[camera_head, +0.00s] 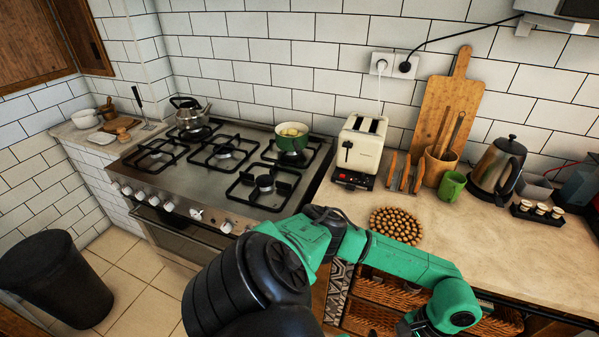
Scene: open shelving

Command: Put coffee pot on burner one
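A steel pot with a black lid and handle (497,165), which looks like the coffee pot, stands upright on the right part of the counter. A smaller metal kettle (190,116) sits on the back left burner of the gas stove (196,178). A green pot (291,137) sits on the back right burner. The front right burner (264,184), front left burner (156,155) and middle burner (223,153) are bare. One green and black arm of mine enters from the bottom, left of the middle. Its gripper is mostly cut off at the bottom edge. My other gripper is not seen.
A cream toaster (359,149), a wooden utensil holder (438,166) and a green mug (451,186) stand between stove and steel pot. A round beaded mat (395,226) lies in front. A tray with small cups (537,211) is right of the pot.

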